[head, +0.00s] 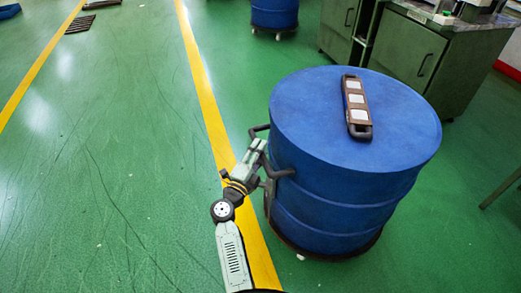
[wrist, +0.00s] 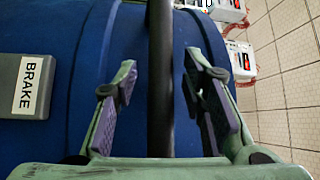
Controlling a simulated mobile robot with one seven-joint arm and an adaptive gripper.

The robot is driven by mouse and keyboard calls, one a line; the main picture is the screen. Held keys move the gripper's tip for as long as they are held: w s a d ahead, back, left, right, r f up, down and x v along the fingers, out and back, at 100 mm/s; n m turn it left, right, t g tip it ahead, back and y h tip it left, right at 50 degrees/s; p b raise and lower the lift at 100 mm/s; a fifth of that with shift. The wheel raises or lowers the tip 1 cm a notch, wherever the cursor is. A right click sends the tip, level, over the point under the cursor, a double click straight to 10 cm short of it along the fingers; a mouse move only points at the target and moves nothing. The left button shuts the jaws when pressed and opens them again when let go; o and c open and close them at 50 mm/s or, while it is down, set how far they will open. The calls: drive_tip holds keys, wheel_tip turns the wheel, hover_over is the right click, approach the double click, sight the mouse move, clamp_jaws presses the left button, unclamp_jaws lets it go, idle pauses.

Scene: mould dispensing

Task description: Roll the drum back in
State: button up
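A large blue drum (head: 350,130) stands upright on a low dark wheeled base (head: 330,253) at the right of the head view. It fills the left and middle of the wrist view (wrist: 75,50). A black handle (head: 283,173) sticks out from its left side. In the wrist view the handle is a dark upright bar (wrist: 160,85) between my two fingers. My gripper (wrist: 157,90) is open around the bar, with a gap on each side. In the head view my gripper (head: 262,155) is at the handle and partly hides it.
A grey block labelled BRAKE (wrist: 30,85) shows on the drum side. A brown bar with pale squares (head: 355,105) lies on the lid. Another blue drum (head: 274,14) and green cabinets (head: 405,55) stand behind. Green floor left of the yellow line (head: 208,110) is clear.

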drive_tip(key=shift+w+d, duration=0.15)
drive_tip(key=shift+w, duration=0.15)
drive_tip(key=shift+c, duration=0.4)
clamp_jaws()
idle(0.4)
